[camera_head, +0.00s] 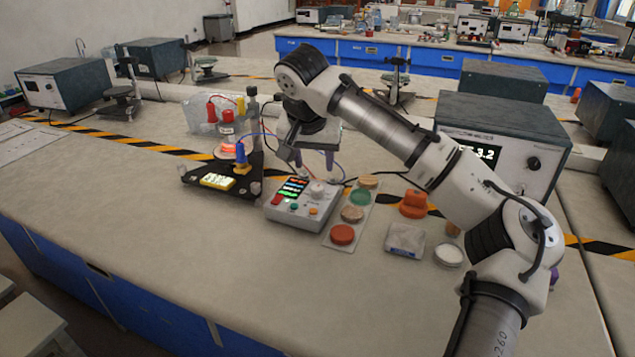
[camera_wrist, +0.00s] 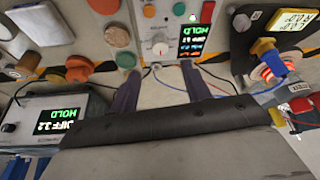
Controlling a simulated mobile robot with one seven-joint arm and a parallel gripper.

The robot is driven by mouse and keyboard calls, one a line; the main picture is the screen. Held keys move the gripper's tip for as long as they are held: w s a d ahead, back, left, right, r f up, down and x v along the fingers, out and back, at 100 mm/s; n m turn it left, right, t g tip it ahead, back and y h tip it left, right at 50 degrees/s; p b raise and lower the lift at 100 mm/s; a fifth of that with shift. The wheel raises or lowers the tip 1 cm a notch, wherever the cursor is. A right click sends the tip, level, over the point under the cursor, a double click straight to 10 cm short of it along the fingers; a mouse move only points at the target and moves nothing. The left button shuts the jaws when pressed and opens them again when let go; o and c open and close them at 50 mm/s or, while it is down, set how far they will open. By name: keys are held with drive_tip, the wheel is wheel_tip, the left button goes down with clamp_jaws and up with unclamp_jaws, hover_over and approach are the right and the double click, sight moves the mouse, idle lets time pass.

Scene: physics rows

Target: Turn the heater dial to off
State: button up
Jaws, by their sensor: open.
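A grey control box (camera_head: 300,210) stands on the bench with a lit display, coloured buttons and a pale round dial (camera_head: 318,188). The dial also shows in the wrist view (camera_wrist: 160,50), upside down there, with a small red mark; its exact setting is too small to tell. My gripper (camera_head: 314,166) points down just behind the box, its purple fingers apart. In the wrist view my gripper (camera_wrist: 161,72) has its fingertips on either side of the dial's line, with nothing between them; I cannot tell that they touch anything. A black stand (camera_head: 250,186) to the left carries an orange-glowing coil (camera_head: 232,151).
A tray with several round lids (camera_head: 342,234) lies close right of the box. An orange object (camera_head: 414,204), a white dish (camera_head: 448,255) and a large display instrument (camera_head: 548,130) are farther right. Cables run behind the box. The bench in front is clear.

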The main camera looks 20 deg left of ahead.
sight(317, 188)
drive_tip(key=x, duration=0.9)
drive_tip(key=shift+w+f, duration=0.1)
drive_tip(key=c, duration=1)
